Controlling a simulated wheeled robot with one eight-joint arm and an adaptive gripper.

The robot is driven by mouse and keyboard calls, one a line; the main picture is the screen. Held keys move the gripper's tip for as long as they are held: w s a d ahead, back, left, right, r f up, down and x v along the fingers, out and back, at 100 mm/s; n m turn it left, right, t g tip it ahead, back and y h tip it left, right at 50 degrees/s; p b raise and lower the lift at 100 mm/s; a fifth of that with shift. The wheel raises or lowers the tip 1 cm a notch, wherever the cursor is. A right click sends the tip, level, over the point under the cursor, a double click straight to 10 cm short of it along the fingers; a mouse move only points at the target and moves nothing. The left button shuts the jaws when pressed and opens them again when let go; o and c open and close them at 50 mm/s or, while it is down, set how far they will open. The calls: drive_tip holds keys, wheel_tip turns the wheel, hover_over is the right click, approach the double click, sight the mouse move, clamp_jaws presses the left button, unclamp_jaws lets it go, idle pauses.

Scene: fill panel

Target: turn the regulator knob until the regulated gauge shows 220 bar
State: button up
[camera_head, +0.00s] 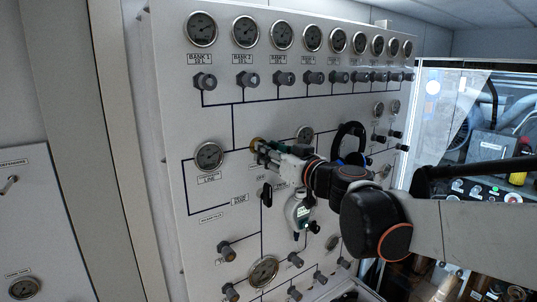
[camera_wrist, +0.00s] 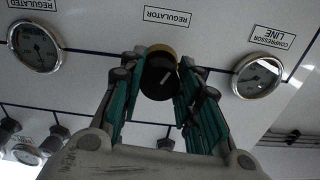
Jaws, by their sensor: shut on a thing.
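The regulator knob (camera_wrist: 158,78) is dark with a brass collar and a pale mark, under the "REGULATOR" label in the wrist view, which shows the panel upside down. My gripper (camera_wrist: 159,86) is shut on it, one green-padded finger on each side. In the head view my gripper (camera_head: 262,149) meets the panel at the knob's brass collar (camera_head: 255,144); the fingers hide most of the knob. The regulated gauge (camera_wrist: 36,46) is a round dark dial at the wrist view's left edge. It also shows in the head view (camera_head: 305,134), partly covered by my arm. Its reading is too small to tell.
The compressor line gauge (camera_head: 209,156) is left of my gripper, and also shows in the wrist view (camera_wrist: 258,76). A row of bank gauges (camera_head: 246,31) and valve knobs (camera_head: 247,79) runs above.

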drive_tip(key=shift+m+b, duration=0.65)
drive_tip(key=shift+m, duration=3.25)
drive_tip(key=o, duration=1.1)
drive_tip(key=shift+s, duration=0.1)
drive_tip(key=v, duration=1.1)
drive_tip(key=shift+s+d, duration=0.25)
drive_tip(key=shift+s, duration=0.05)
drive_tip(key=shift+c, duration=0.2)
